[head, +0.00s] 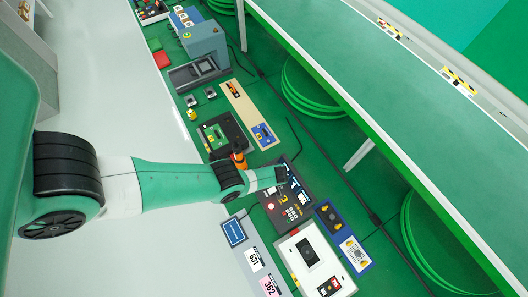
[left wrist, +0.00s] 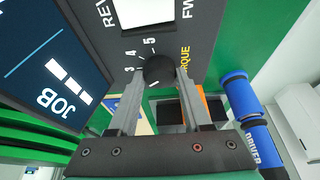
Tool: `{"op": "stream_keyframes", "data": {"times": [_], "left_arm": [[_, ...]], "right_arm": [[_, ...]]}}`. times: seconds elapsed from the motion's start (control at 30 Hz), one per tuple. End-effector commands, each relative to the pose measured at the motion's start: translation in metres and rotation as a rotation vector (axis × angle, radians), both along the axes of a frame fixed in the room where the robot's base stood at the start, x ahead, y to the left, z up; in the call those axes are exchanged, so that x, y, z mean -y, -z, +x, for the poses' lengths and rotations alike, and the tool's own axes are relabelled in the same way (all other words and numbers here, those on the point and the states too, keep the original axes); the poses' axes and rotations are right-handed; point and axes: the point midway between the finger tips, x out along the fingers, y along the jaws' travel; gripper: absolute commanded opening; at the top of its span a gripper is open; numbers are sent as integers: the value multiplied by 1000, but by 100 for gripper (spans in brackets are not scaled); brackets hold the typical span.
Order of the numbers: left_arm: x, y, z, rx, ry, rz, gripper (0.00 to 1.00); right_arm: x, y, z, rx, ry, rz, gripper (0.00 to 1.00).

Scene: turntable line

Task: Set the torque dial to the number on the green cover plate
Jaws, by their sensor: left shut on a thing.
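The torque dial (left wrist: 158,71) is a round black knob on a dark control panel (left wrist: 200,45). In the left wrist view it sits between the fingertips of my left gripper (left wrist: 157,78), which is shut on it. White digits, including 3, 4 and 5, curve around the dial; its pointer cannot be made out. The yellow torque label is partly hidden. In the head view my left gripper (head: 281,174) is over the dark control unit (head: 284,215), hiding the dial. A small green plate (head: 216,136) lies on a black board; its number is too small to read. My right gripper is not in view.
A screen (left wrist: 55,75) reading JOB is beside the dial. A blue driver (left wrist: 240,97) is at the right of the wrist view. A blue plate (head: 263,134) lies on a beige board. Number cards (head: 255,259) and a white box (head: 322,275) stand nearby.

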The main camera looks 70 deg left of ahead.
Motion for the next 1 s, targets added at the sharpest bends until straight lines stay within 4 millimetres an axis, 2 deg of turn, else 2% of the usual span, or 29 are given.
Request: {"op": "stream_keyframes", "data": {"times": [0.3,0.73,0.77,0.9,1.0], "left_arm": [[0,1,0,5,-86,-3,0],[0,0,0,4,-93,-2,0],[0,0,0,4,-93,-2,54],[0,0,0,4,-93,-2,79],[0,0,0,3,-92,-1,79]], "right_arm": [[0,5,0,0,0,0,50],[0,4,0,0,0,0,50],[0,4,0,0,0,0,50],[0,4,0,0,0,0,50],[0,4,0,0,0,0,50]]}}
